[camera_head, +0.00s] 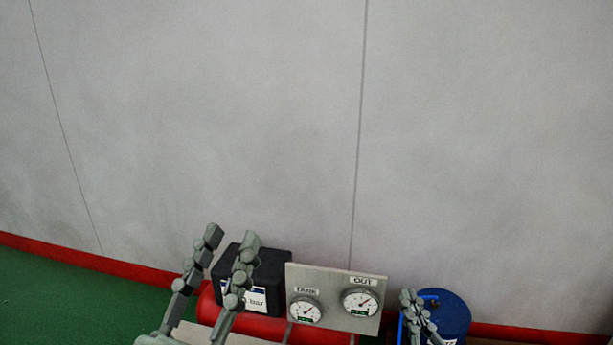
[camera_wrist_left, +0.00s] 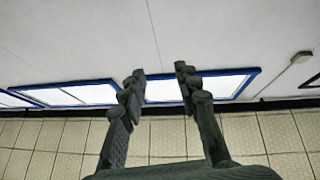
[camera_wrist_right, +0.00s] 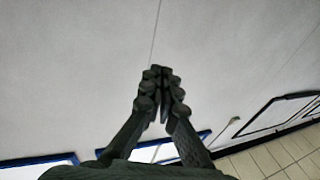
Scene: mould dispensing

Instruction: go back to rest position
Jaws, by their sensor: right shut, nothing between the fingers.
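My left gripper (camera_head: 230,238) stands upright in the head view, its two fingers apart with nothing between them. It is in front of a black box. In the left wrist view the left gripper (camera_wrist_left: 158,75) also shows open and empty. My right gripper (camera_head: 412,296) is lower and further right in the head view, in front of a blue drum, and its fingers are together. In the right wrist view the right gripper (camera_wrist_right: 162,72) has its fingertips touching, with nothing held.
A red tank (camera_head: 208,305) carries the black box (camera_head: 280,262). A panel (camera_head: 335,283) with two dial gauges, labelled TANK and OUT, stands beside it. The blue drum (camera_head: 455,315) is at the right. A grey wall (camera_head: 250,120) rises behind; green floor (camera_head: 45,305) is clear at left.

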